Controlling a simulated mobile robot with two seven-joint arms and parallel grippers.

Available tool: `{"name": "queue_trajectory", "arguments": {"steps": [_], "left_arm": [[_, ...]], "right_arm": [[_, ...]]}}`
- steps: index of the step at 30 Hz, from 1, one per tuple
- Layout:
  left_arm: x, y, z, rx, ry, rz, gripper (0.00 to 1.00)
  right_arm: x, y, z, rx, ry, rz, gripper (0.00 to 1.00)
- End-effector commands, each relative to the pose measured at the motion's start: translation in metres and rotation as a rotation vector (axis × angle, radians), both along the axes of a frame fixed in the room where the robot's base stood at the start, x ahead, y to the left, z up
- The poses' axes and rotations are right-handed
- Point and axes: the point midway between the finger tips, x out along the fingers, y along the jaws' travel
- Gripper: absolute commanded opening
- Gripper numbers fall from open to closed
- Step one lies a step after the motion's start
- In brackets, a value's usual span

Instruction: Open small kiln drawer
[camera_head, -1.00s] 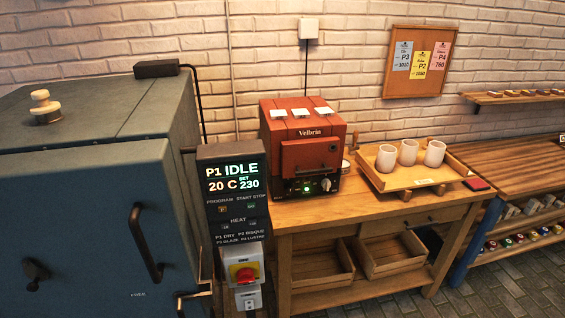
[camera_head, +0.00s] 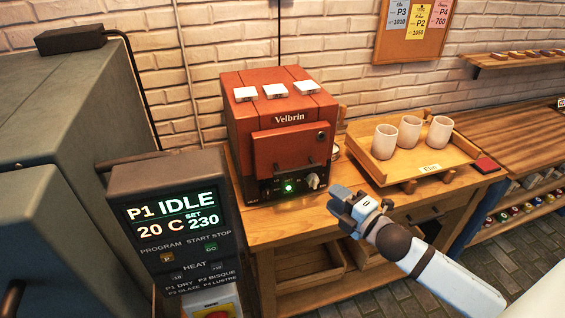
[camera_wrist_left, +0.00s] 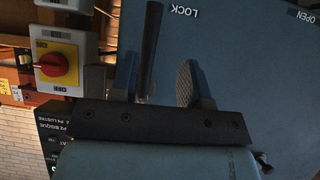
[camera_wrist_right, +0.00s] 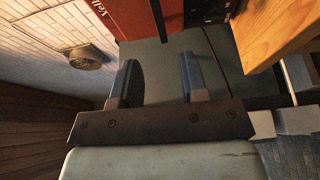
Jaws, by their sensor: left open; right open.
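The small kiln (camera_head: 282,95) is a red-orange box marked Velbrin on the wooden table, with a shut front panel (camera_head: 285,150), a dark handle at its lower edge, a green light and a knob. My right gripper (camera_head: 342,202) is open and empty, in front and to the right of the kiln, apart from it. In the right wrist view, the kiln's red side (camera_wrist_right: 110,15) shows beyond the open fingers (camera_wrist_right: 160,68). My left gripper (camera_wrist_left: 157,78) is open before a blue panel with LOCK and OPEN lettering; a dark bar (camera_wrist_left: 149,45) shows between its fingers. Contact cannot be told.
A large blue-grey kiln (camera_head: 70,150) and its control box (camera_head: 180,225) stand close at left. A wooden tray (camera_head: 425,170) with three white cups sits right of the small kiln. Shelves (camera_head: 515,62) are at the far right.

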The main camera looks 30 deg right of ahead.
Motion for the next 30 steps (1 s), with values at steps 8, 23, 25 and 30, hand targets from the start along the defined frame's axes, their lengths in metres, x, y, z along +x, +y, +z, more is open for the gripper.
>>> {"name": "queue_trajectory", "arguments": {"steps": [8,23,25,30], "left_arm": [[-0.003,0.001,0.002,0.004,0.006,-0.003,0.43],[-0.003,0.002,0.014,0.005,0.008,-0.002,0.43],[-0.003,0.002,0.015,0.005,0.008,-0.002,0.43],[-0.002,0.001,0.016,0.004,0.007,0.000,0.43]], "right_arm": [[0.025,0.003,0.003,-0.007,-0.005,0.000,0.40],[0.114,0.018,0.002,-0.005,-0.003,0.000,0.40],[0.123,0.019,0.001,-0.004,-0.003,0.000,0.40],[0.134,0.021,0.000,-0.004,-0.002,0.000,0.40]]}}
